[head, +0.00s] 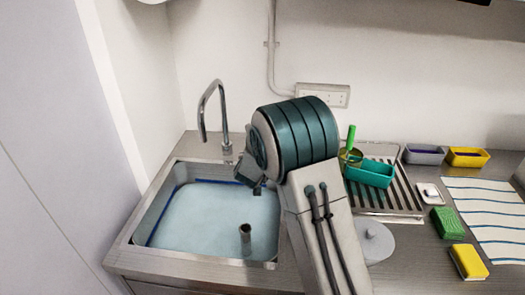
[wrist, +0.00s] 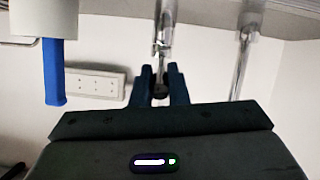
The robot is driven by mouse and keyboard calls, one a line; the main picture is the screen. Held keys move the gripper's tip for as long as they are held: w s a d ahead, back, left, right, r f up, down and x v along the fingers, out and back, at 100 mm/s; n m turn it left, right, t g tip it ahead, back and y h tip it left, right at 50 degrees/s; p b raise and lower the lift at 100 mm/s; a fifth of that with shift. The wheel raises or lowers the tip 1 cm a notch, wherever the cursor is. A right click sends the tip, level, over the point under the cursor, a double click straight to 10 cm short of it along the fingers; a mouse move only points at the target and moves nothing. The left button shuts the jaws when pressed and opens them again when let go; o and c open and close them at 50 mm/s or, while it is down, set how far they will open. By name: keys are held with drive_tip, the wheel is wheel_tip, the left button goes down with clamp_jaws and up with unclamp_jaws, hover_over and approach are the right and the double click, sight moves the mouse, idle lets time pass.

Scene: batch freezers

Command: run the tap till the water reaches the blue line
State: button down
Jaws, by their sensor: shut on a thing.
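The steel tap (head: 210,105) stands at the back edge of the sink (head: 140,222), its spout curving over the basin. I see no clear stream below the spout. Pale blue water (head: 200,220) fills much of the basin. The blue line (head: 215,181) shows on the back wall and down the left wall, with the water surface close to it; I cannot tell whether they meet exactly. My gripper (wrist: 160,88) is shut on the dark end of the tap's metal lever (wrist: 163,45). In the head view my arm hides the basin's right back corner.
A short upright pipe (head: 245,240) stands in the water. Right of the sink are a ribbed drainer, a teal tub (head: 370,173), a round grey lid (head: 373,242), green (head: 447,222) and yellow (head: 468,261) sponges and a striped cloth (head: 490,215). A wall socket (wrist: 95,82) is behind.

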idle(0.3)
drive_tip(key=c, duration=1.4)
unclamp_jaws()
drive_tip(key=shift+a, duration=0.1)
drive_tip(key=b+v, duration=0.1)
drive_tip(key=v, duration=1.2)
drive_tip(key=shift+s, duration=0.4)
drive_tip(key=shift+r, duration=0.1)
